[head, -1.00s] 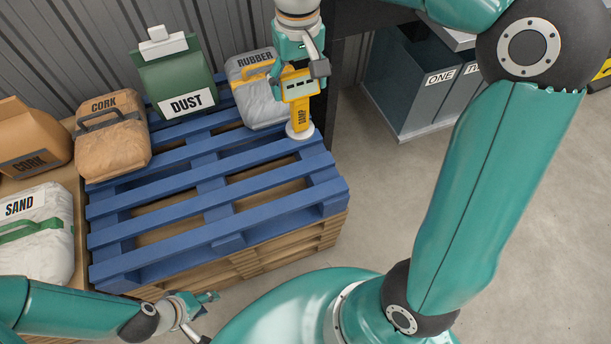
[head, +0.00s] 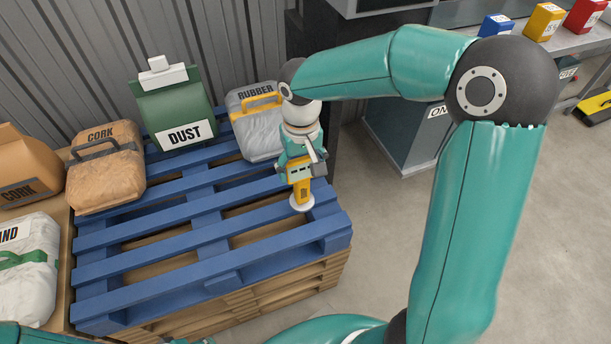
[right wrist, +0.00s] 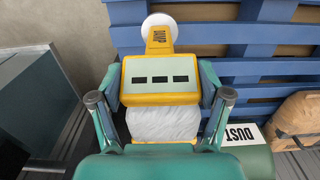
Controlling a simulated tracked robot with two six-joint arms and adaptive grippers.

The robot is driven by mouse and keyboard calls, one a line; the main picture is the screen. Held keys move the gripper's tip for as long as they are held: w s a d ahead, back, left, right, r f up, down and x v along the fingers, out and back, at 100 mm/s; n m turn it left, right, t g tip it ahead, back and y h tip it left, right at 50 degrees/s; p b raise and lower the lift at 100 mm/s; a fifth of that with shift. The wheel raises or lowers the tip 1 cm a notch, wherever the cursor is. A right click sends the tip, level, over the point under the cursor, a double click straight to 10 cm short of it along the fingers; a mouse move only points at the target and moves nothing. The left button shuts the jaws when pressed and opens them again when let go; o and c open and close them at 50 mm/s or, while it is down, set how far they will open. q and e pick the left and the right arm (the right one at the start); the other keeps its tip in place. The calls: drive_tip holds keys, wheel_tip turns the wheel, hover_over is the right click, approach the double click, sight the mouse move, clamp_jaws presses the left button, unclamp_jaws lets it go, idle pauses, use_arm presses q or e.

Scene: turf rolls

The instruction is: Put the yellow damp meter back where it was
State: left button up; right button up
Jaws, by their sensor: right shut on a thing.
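The yellow damp meter (head: 302,190) has a boxy body, a narrow stem marked DAMP and a round white foot. My right gripper (head: 297,165) is shut on its body and holds it upright, foot down, over the right part of the blue pallet (head: 225,247). I cannot tell whether the foot touches the slats. In the right wrist view the meter (right wrist: 160,80) sits between the two fingers (right wrist: 160,95), its face with dark windows showing and its foot by the pallet's edge. My left gripper is out of view.
On the pallet's far side stand a grey RUBBER bag (head: 258,135), a green DUST bag (head: 172,105) and a brown CORK bag (head: 103,180). A SAND bag (head: 28,280) and another CORK bag (head: 25,165) lie left. The pallet's front slats are clear. Dark bins (head: 400,150) stand right.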

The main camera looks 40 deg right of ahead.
drive_tip(key=shift+f, duration=1.8)
drive_tip(key=shift+f+b, duration=0.1)
drive_tip(key=shift+b, duration=0.3)
drive_tip(key=o, duration=1.8)
wheel_tip(320, 180, up, 12)
drive_tip(key=p, duration=0.3)
